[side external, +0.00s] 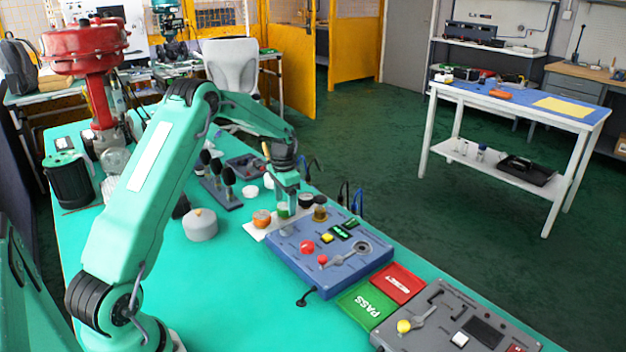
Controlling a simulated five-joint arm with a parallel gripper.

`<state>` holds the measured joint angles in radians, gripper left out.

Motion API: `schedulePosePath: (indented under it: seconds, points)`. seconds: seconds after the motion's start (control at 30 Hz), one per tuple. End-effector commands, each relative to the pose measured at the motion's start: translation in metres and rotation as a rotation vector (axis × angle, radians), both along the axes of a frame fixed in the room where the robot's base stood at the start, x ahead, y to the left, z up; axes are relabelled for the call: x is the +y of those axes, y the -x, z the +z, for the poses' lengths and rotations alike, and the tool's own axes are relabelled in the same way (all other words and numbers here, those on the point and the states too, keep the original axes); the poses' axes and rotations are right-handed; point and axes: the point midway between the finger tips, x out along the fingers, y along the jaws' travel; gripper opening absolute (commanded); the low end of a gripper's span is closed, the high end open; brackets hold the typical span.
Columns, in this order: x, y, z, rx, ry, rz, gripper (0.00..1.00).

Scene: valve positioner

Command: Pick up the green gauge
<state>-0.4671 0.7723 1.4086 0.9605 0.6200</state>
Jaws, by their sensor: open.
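The green gauge (282,210) is a small, short cylinder, partly hidden by my gripper. It stands among other small gauges at the back edge of the blue panel box. My gripper (288,205) points down with its jaws open, right at the green gauge. One finger shows in front of it; I cannot tell whether the fingers touch it or stand to both sides of it.
An orange gauge (261,219) is close on the left; a brown one (320,213) and a dark one (306,201) are on the right. The blue panel box (290,260) with knobs lies in front. A grey round weight (200,226) stands left.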

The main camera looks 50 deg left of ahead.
Motion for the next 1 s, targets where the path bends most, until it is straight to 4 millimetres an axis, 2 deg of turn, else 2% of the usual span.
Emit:
schedulePosePath:
  seconds: [0.1, 0.3, 0.8, 1.0]
  points:
    - [-0.001, 0.001, -0.016, 0.002, 0.001, 0.0, 0.7]
    - [-0.001, 0.0, -0.028, 0.0, 0.0, 0.0, 0.7]
    - [-0.001, 0.0, -0.028, 0.0, 0.0, 0.0, 0.7]
    - [0.0, 0.0, -0.028, 0.0, 0.0, 0.0, 0.31]
